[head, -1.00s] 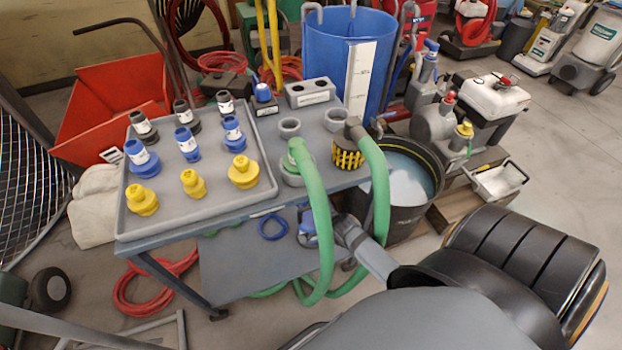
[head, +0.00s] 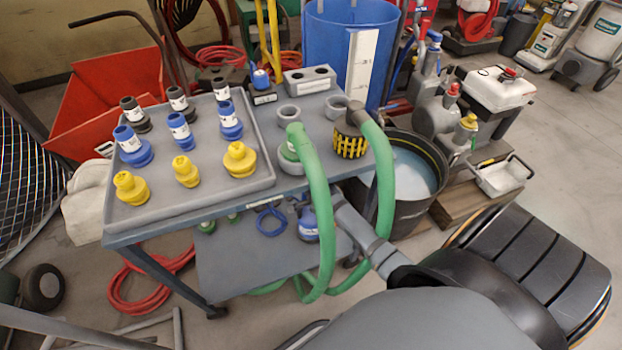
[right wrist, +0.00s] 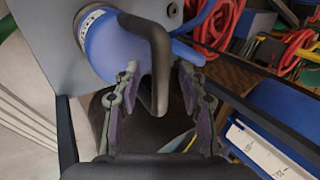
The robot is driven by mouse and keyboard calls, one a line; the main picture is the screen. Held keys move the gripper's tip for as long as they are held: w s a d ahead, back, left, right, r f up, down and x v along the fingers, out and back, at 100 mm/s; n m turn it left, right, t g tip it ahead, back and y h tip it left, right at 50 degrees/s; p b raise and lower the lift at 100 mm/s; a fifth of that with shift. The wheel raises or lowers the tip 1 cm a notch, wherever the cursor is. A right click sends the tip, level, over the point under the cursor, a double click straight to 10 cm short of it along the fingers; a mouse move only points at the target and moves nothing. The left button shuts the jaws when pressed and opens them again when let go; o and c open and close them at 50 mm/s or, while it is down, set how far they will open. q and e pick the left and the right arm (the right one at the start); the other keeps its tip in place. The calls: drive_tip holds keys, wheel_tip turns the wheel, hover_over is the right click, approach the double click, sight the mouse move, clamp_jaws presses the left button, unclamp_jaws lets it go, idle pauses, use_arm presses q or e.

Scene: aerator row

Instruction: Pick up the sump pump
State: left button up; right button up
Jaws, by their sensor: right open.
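The sump pump (head: 309,224), a blue body with a white label, stands on the cart's lower shelf, partly hidden by the green hose. In the right wrist view its blue body (right wrist: 113,47) and dark grey handle (right wrist: 159,50) show close up. My right gripper (right wrist: 157,70) is open, with a finger on either side of the handle; I cannot tell whether they touch it. In the head view my right arm reaches to the lower shelf, and its gripper is mostly hidden behind the hose. My left gripper is not in view.
The green hose (head: 318,200) loops down in front of the lower shelf (head: 235,265), close to my right arm. The tray (head: 200,205) above holds several blue, yellow and black fittings. A black bucket (head: 412,215) of liquid stands right of the cart. A blue cable (head: 270,222) lies near the pump.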

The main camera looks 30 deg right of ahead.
clamp_jaws()
idle(0.3)
idle(0.5)
